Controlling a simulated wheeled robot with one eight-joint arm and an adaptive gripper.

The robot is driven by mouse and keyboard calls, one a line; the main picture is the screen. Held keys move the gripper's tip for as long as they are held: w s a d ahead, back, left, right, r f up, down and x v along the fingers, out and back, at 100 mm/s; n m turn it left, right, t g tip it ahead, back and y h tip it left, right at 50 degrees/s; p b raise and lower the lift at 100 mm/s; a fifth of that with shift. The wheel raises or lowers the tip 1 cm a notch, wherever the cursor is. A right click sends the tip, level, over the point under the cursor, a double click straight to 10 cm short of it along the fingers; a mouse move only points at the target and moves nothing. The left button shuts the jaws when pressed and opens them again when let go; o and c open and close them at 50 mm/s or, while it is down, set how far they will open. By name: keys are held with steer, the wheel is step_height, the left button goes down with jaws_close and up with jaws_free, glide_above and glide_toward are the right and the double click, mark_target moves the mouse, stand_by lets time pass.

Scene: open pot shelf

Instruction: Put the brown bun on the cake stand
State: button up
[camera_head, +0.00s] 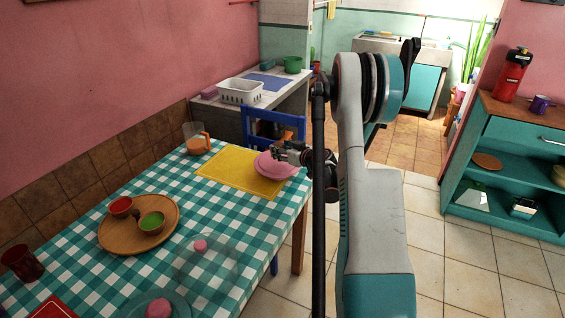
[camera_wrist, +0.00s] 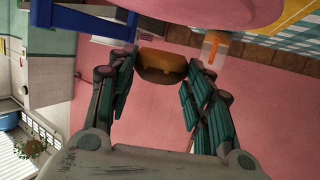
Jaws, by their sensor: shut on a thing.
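My gripper (camera_head: 290,152) is at the right end of the table, close beside a pink round top (camera_head: 270,166), which looks like the cake stand. In the wrist view my gripper (camera_wrist: 162,60) has its two fingers on either side of the brown bun (camera_wrist: 162,66) and is shut on it. The pink top (camera_wrist: 200,10) shows at the upper edge of that view, close to the bun. I cannot tell whether they touch.
The pink top is over a yellow mat (camera_head: 228,171) on the checked tablecloth (camera_head: 85,235). A glass jug (camera_head: 196,138) stands behind; a wooden tray (camera_head: 112,236) with two bowls lies left. A blue chair (camera_head: 272,122) is behind the table's far end.

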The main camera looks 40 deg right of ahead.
mark_target(283, 165)
steer(key=shift+f+b, duration=0.75)
steer(key=shift+f, duration=1.35)
steer(key=shift+f, duration=0.25)
steer(key=o, duration=1.1)
steer(key=shift+f, duration=0.1)
steer(key=shift+o, duration=0.2)
steer(key=shift+s, duration=0.1)
steer(key=shift+s+r, duration=0.15)
steer(key=shift+r, duration=0.2)
steer(key=p+v, duration=0.3)
steer(key=v, duration=0.8)
steer(key=shift+s+p, duration=0.25)
steer(key=shift+p, duration=0.05)
steer(key=shift+r, duration=0.1)
